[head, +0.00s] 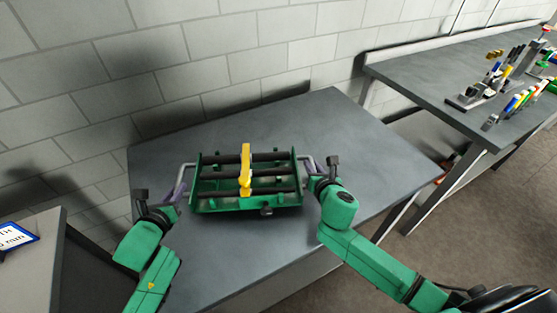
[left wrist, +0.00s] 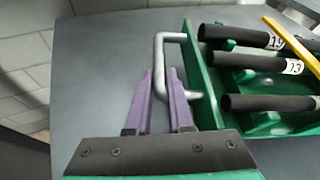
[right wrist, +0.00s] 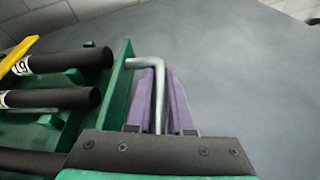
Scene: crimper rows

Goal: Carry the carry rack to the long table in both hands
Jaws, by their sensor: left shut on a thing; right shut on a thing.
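The carry rack (head: 230,204) is a green tray with black bars across it and a silver handle at each end. A yellow tool (head: 245,170) lies across its bars. My left gripper (head: 180,190) is shut on the left handle (left wrist: 160,50), its purple fingers around the bar. My right gripper (head: 310,165) is shut on the right handle (right wrist: 157,95). The rack looks level over a grey table (head: 330,115); I cannot tell whether it touches the top. A second, longer-looking table (head: 420,75) stands at the right.
Several tools stand in a holder (head: 470,100) on the right table, with colourful-handled ones (head: 515,103) beside it. A pale surface with a blue-edged sign (head: 14,237) is at the lower left. A block wall runs behind. The grey table is clear around the rack.

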